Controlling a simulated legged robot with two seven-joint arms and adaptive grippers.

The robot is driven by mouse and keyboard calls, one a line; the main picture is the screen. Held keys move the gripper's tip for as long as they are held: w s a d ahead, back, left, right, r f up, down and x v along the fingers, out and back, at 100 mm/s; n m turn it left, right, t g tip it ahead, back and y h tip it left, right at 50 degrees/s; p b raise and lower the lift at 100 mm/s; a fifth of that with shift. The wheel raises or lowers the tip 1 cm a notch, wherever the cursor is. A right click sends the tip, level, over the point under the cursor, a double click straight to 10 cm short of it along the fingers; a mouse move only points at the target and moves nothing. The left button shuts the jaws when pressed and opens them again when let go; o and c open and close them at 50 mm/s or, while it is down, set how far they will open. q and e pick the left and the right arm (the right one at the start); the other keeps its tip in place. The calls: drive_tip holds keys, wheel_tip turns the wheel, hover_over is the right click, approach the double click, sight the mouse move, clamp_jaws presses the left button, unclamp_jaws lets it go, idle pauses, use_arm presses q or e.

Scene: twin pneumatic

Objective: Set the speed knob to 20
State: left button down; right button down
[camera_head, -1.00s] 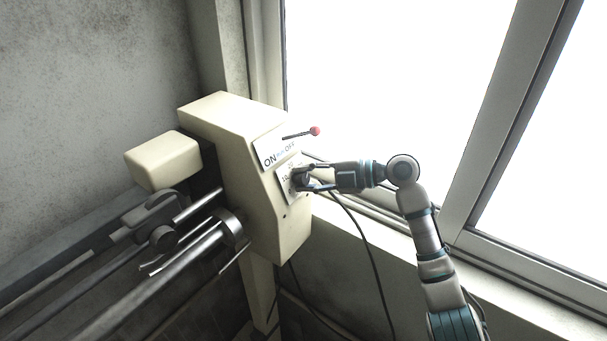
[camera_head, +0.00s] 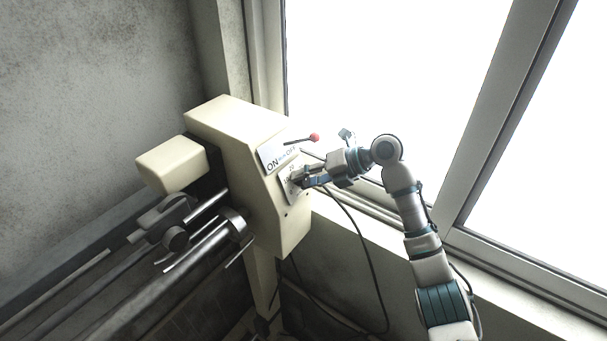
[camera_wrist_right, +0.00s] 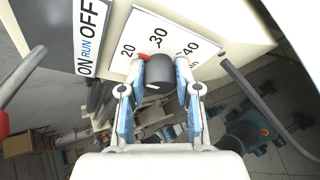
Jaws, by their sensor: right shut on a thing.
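The speed knob (camera_wrist_right: 160,72) is a dark round knob on a white dial plate (camera_wrist_right: 205,50). The plate reads 20, 30 and 40 from left to right in the right wrist view. A red mark (camera_wrist_right: 143,57) at the knob's upper left points between 20 and 30, toward the 20 side. My right gripper (camera_wrist_right: 158,75) is shut on the knob, one finger on each side. In the head view my right gripper (camera_head: 303,180) is at the dial plate (camera_head: 289,190) and hides most of the knob. My left gripper is not in view.
The cream machine housing (camera_head: 225,125) carries an ON/RUN/OFF plate (camera_head: 272,161) and a red-tipped lever (camera_head: 314,138) just above the dial. Black cables (camera_head: 365,240) hang at the right. A window ledge (camera_head: 360,232) runs behind my arm.

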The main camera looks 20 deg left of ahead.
drive_tip(key=shift+d+f+n, duration=0.1)
drive_tip(key=shift+f+n, duration=0.05)
drive_tip(key=shift+n, duration=0.15)
idle(0.4)
drive_tip(key=c, duration=0.8)
unclamp_jaws()
drive_tip(key=shift+d, duration=0.2)
drive_tip(key=shift+d+r, duration=0.15)
drive_tip(key=shift+r, duration=0.05)
drive_tip(key=v, duration=1.1)
drive_tip(key=shift+w+d+r, duration=0.1)
drive_tip(key=shift+d+r, duration=0.15)
drive_tip(key=shift+d, duration=0.1)
